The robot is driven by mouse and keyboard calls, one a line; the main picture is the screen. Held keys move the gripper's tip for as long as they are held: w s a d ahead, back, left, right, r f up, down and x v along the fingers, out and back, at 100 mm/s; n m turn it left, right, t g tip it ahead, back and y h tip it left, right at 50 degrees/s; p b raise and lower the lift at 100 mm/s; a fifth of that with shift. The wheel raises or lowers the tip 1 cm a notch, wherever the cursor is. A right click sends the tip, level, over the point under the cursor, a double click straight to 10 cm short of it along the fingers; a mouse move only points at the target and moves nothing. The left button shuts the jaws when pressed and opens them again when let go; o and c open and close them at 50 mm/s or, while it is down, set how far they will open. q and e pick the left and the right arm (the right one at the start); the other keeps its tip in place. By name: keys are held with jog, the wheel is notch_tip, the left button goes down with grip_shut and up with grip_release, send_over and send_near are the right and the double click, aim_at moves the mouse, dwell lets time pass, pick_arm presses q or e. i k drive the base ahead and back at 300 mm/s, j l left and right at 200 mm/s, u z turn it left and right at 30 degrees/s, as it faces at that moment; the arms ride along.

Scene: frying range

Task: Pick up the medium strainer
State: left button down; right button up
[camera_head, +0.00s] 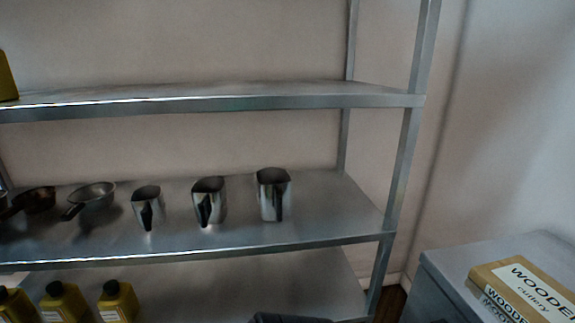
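A grey metal strainer (95,193) with a dark handle sits on the middle shelf (310,226), left of the metal jugs. Its handle points toward the front left. A darker brownish pan-like piece (38,198), perhaps another strainer, sits to its left near the picture edge. I cannot tell for sure from size which one is the medium strainer. Neither of my grippers can be made out in the head view. A dark shape shows at the bottom edge, and I cannot tell what it is.
Metal jugs, small (147,207), middle (209,201) and large (273,194), stand right of the strainer. The upper shelf (230,96) runs above. Yellow bottles (118,302) stand on the lower shelf. A box (520,285) lies on a grey cabinet (450,263) at right. The middle shelf's right end is clear.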

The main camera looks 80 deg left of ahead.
aim_at(27, 208)
jog(key=u, duration=0.45)
jog(key=k+j+u, duration=0.1)
jog(key=u, duration=0.85)
jog(key=k+j+u, duration=0.1)
jog(key=u, duration=0.35)
jog(key=j+u, duration=0.15)
jog(key=u, duration=0.3)
jog(key=j+u, duration=0.1)
jog(key=u, duration=0.35)
jog(key=j+u, duration=0.2)
jog(key=j, duration=0.2)
jog(key=i+j+u, duration=0.25)
jog(key=j, duration=0.15)
jog(key=j+u, duration=0.2)
jog(key=j, duration=0.25)
jog(key=i+j+u, duration=0.2)
jog(key=j, duration=0.15)
jog(key=k, duration=0.05)
